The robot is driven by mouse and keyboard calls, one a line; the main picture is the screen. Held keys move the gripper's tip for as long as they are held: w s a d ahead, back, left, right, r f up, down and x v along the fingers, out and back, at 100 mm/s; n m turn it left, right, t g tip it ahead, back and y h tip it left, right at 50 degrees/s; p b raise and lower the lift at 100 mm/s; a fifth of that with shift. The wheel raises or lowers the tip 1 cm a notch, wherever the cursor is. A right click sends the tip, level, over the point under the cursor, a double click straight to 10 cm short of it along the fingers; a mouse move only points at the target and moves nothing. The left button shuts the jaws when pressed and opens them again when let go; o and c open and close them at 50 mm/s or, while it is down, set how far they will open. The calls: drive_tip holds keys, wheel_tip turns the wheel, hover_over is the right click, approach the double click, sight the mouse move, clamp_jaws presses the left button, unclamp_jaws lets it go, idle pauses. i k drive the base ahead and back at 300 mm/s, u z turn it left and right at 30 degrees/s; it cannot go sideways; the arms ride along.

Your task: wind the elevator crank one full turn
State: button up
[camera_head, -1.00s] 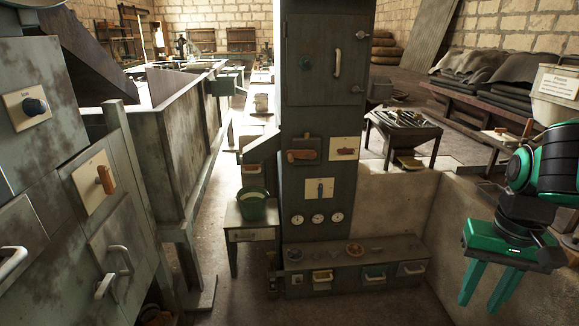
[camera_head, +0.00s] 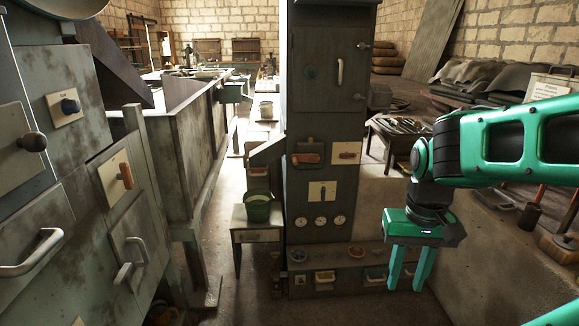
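A tall dark metal cabinet (camera_head: 333,60) stands in the middle of the view. On its front is a horizontal wooden handle (camera_head: 308,158) on a dark plate, possibly the elevator crank; I cannot read any label to be sure. Beside it is a pale plate with a reddish lever (camera_head: 346,155), and below is a pale plate with a small upright lever (camera_head: 323,190). My gripper (camera_head: 406,283) points down to the right of the cabinet's lower part, fingers apart and empty. It appears clear of all handles and covers part of the low drawer bench.
Grey machine panels fill the left, with a round knob (camera_head: 33,142), an orange handle (camera_head: 126,175) and a pale pull (camera_head: 32,253). A green bucket (camera_head: 257,209) stands on a small table left of the cabinet. The floor between looks clear.

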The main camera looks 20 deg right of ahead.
sight(310, 158)
drive_tip(key=u, duration=0.05)
drive_tip(key=i, duration=1)
drive_tip(key=z, duration=0.05)
